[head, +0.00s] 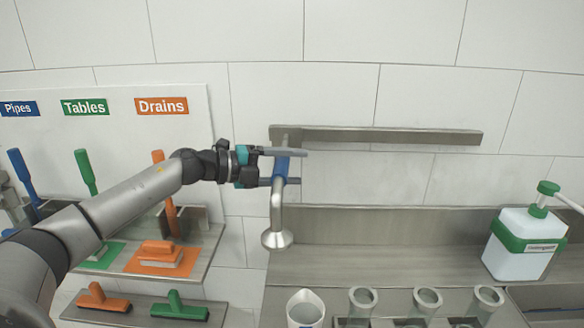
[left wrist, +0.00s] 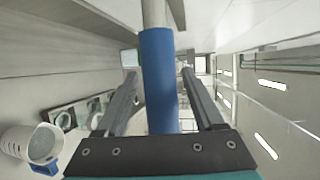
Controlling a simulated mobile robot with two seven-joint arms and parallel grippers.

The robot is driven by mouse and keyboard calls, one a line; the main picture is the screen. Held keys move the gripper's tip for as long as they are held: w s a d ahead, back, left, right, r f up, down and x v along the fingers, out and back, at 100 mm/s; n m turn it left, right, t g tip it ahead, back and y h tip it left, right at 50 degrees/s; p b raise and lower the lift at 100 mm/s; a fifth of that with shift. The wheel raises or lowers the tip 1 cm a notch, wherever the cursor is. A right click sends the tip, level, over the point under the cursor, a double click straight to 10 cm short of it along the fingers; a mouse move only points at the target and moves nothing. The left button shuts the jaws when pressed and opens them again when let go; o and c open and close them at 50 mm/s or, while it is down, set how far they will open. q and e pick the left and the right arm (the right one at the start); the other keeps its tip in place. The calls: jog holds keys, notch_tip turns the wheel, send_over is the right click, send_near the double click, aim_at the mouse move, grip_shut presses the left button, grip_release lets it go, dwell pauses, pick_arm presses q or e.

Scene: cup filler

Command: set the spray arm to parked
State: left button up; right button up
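The spray arm is a metal pipe with a blue grip sleeve (head: 281,168) and a flared spray head (head: 277,239) at its lower end. It hangs below the left end of a long metal wall rail (head: 390,136). My left gripper (head: 303,167) reaches in from the left, with one finger above and one below the blue sleeve. In the left wrist view the blue sleeve (left wrist: 158,80) stands between the two fingers (left wrist: 160,95), with gaps visible on both sides, so the gripper is open around it. My right gripper is out of view.
Several cups (head: 363,300) stand in a holder below, with a separate white cup (head: 305,309) to their left. A white and green pump bottle (head: 522,243) stands at the right. Shelves with coloured brushes (head: 158,255) are at the left. The wall right of the spray arm is clear.

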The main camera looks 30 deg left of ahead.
pick_arm(q)
jog(key=shift+b+v, duration=0.35)
jog(key=shift+v, duration=0.55)
jog(key=v, duration=1.3)
jog(key=shift+s, duration=0.2)
jog(key=shift+r, duration=0.1)
